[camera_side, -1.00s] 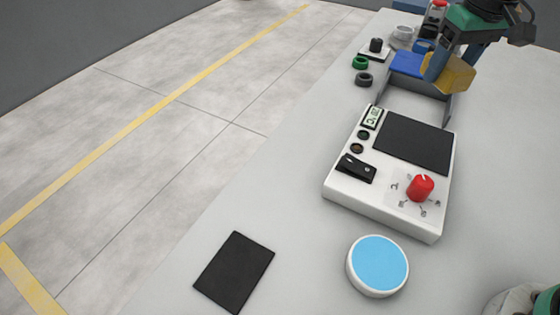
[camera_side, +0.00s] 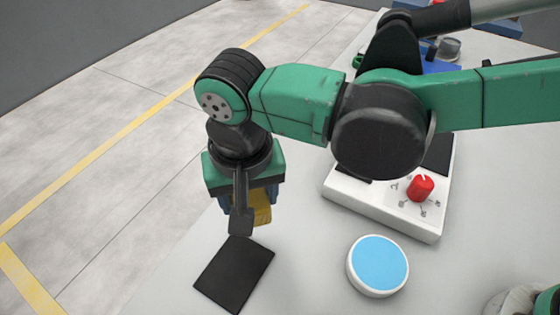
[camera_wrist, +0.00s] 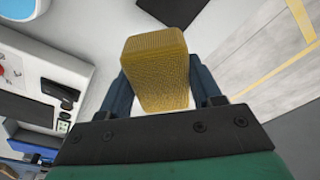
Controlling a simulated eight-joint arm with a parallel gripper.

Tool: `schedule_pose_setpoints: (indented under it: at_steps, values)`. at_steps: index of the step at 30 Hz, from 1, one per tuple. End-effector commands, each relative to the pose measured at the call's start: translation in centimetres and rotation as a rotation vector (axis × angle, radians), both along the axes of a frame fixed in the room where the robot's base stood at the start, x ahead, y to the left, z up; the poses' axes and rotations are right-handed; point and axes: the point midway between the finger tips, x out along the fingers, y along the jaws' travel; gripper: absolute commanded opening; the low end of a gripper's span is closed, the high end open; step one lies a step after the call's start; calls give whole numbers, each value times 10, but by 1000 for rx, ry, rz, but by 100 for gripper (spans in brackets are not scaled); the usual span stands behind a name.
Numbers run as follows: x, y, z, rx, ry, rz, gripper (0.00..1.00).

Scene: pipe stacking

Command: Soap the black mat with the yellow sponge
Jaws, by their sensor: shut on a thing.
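The yellow sponge (camera_side: 263,207) is held between the fingers of my gripper (camera_side: 248,205), which is shut on it. In the wrist view the sponge (camera_wrist: 156,68) fills the space between the two blue-grey fingers of my gripper (camera_wrist: 160,90). The black mat (camera_side: 233,277) lies flat on the table near its left edge. In the side view the sponge is behind the mat and looks raised above the table. Part of the mat also shows at the top of the wrist view (camera_wrist: 170,10). A round white dish with a blue top (camera_side: 378,265) sits right of the mat.
A white device with a red knob (camera_side: 421,188) stands right of my gripper, partly hidden by my arm. Other items at the back, including a blue one (camera_side: 440,66), are mostly covered. The table between mat and dish is clear.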

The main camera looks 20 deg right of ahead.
Motion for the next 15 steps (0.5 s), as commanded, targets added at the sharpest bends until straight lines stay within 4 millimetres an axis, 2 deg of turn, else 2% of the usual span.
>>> schedule_pose_setpoints:
  at_steps: [8,15]
  values:
    - [-5,6,-12,0,-1,-1,1]
    - [-5,5,-33,0,-1,-1,1]
